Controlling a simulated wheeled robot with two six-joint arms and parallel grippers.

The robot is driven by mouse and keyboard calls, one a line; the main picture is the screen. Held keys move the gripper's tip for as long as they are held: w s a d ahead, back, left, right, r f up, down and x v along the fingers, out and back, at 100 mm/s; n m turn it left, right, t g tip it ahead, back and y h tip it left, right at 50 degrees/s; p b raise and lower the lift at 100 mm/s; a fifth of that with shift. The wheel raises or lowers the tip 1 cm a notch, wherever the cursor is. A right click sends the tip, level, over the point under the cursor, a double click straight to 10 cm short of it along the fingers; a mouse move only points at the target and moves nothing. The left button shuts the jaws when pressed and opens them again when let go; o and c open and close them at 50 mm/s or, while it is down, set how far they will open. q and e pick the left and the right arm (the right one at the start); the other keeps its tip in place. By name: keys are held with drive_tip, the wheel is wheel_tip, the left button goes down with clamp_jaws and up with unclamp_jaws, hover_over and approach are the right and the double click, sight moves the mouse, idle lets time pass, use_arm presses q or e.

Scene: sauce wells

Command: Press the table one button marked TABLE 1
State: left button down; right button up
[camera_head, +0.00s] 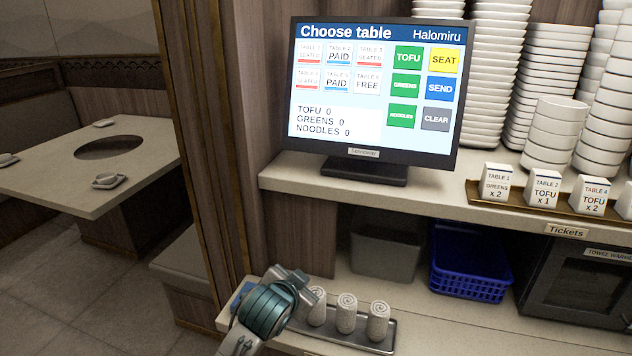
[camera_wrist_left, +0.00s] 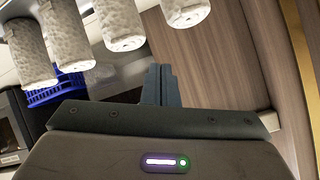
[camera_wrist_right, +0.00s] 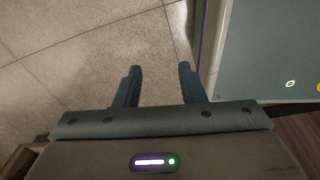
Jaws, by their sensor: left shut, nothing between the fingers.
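The TABLE 1 button (camera_head: 310,54) is a white square reading SEATED with a red bar, at the top left of the button grid on the touchscreen (camera_head: 340,120). The screen's heading reads Choose table. My left gripper shows in the left wrist view (camera_wrist_left: 158,84) with its fingers together and nothing between them. In the head view my left arm is low, in front of the lower shelf and below the screen, well apart from the button; its fingertips are hard to make out there. My right gripper (camera_wrist_right: 158,85) is open and empty above the floor, and is outside the head view.
Rolled towels (camera_head: 346,313) stand on a metal tray (camera_head: 340,337) beside my left gripper. A ticket rail (camera_head: 530,205) with cards, stacked white plates (camera_head: 487,70) and a blue basket (camera_head: 468,262) are to the right. The dining table (camera_head: 60,180) is at left.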

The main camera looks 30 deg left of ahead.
use_arm(q)
drive_tip(key=w+a+r+t+y, duration=0.15)
drive_tip(key=w+r, duration=0.25)
drive_tip(key=r, duration=0.4)
drive_tip(key=w+a+r+m+t, duration=0.1)
drive_tip(key=w+a+r+t, duration=0.15)
drive_tip(key=r, duration=0.45)
drive_tip(key=w+a+r+t+y, duration=0.15)
drive_tip(key=w+r, duration=0.25)
drive_tip(key=r, duration=0.4)
wheel_tip(320, 180, up, 24)
drive_tip(key=a+t+y, duration=0.1)
drive_tip(key=a+t, duration=0.2)
drive_tip(key=t, duration=0.2)
drive_tip(key=shift+t+y, duration=0.35)
drive_tip(key=shift+y, duration=0.05)
drive_tip(key=b, duration=0.1)
approach(309, 43)
drive_tip(key=shift+r+x, duration=0.15)
drive_tip(key=shift+x, duration=1)
drive_tip(key=shift+r+x, duration=0.15)
drive_tip(key=shift+x, duration=1)
drive_tip(key=shift+w+a+f, duration=0.1)
drive_tip(key=shift+w+f, duration=0.05)
drive_tip(key=shift+w, duration=0.1)
